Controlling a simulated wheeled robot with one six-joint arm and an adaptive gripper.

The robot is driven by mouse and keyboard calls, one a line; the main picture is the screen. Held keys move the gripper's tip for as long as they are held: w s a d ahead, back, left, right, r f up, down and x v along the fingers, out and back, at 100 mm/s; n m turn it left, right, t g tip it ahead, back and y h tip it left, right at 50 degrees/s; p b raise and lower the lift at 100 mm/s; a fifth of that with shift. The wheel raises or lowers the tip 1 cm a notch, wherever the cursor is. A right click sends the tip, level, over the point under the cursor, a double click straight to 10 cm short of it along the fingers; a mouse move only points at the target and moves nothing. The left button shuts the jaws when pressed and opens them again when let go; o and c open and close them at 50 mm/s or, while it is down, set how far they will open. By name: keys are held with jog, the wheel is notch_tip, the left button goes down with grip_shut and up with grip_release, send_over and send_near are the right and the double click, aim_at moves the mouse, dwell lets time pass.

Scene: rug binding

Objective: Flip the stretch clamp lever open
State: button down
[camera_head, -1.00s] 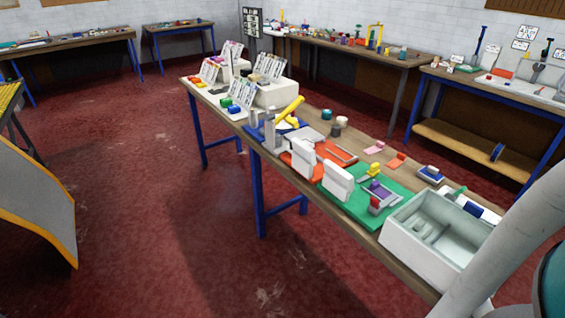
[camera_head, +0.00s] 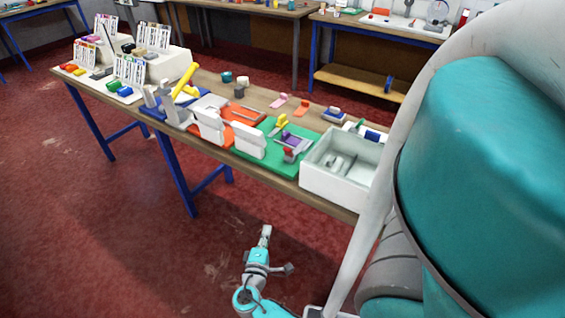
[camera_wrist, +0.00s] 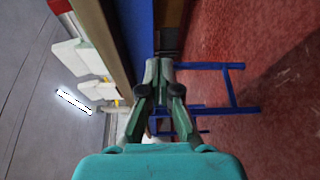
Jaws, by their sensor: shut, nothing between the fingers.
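A long yellow lever (camera_head: 184,79) stands tilted on a grey fixture (camera_head: 175,113) toward the left part of the workbench. Smaller yellow (camera_head: 281,121) and red (camera_head: 288,152) parts sit on a green board (camera_head: 263,163) further right. I cannot tell for certain which is the stretch clamp lever; the long yellow one looks most like a raised lever. My gripper (camera_head: 266,231) is shut and empty, in front of the bench and apart from everything on it. In the wrist view my closed fingers (camera_wrist: 160,68) show beside the bench's edge.
The wooden workbench (camera_head: 130,125) has blue legs (camera_head: 176,178) and a front edge between my gripper and the fixtures. An open white bin (camera_head: 335,182) stands at its right end. White upright blocks (camera_head: 210,125) line the front. The red floor ahead is clear.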

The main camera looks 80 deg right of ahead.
aim_at(287, 153)
jog(key=w+d+r+m+g+h, duration=0.1)
jog(key=d+r+m+g+h, duration=0.1)
jog(key=r+g, duration=0.2)
jog(key=w+d+r+m+g+h, duration=0.2)
jog(key=r+m+g, duration=0.1)
jog(key=r, duration=0.4)
jog(key=shift+d+r+g, duration=0.3)
jog(key=shift+g, duration=0.6)
jog(key=shift+s, duration=0.1)
jog(key=x, duration=1.4)
jog(key=shift+r, duration=0.1)
